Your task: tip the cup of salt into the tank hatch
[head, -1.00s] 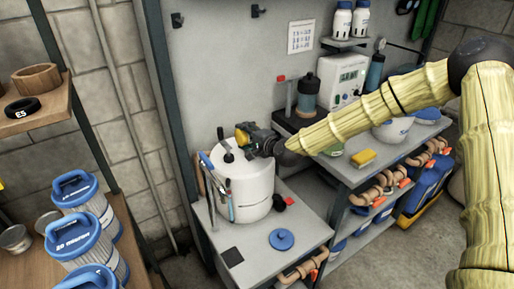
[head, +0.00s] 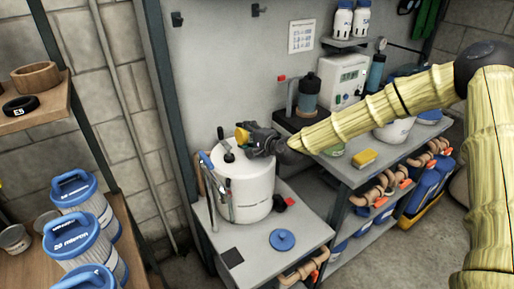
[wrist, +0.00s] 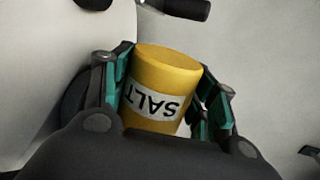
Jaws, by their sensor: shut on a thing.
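My gripper (wrist: 168,95) is shut on a yellow cup (wrist: 168,68) with a white label reading SALT. In the wrist view the lettering is upside down and the cup leans slightly. In the head view the yellow cup (head: 242,135) shows small at the end of my dark gripper (head: 250,138), over the top of the white tank (head: 252,190). The tank stands on a grey bench and also fills the left of the wrist view (wrist: 50,70). The hatch opening cannot be made out. A blue round lid (head: 282,239) lies on the bench in front of the tank.
Tools with blue and red handles (head: 208,180) stand against the tank's left side. A dark square (head: 232,257) lies on the bench front. A shelf with a yellow sponge (head: 363,158) is to the right, below my arm. Blue filter cartridges (head: 78,232) stand at left.

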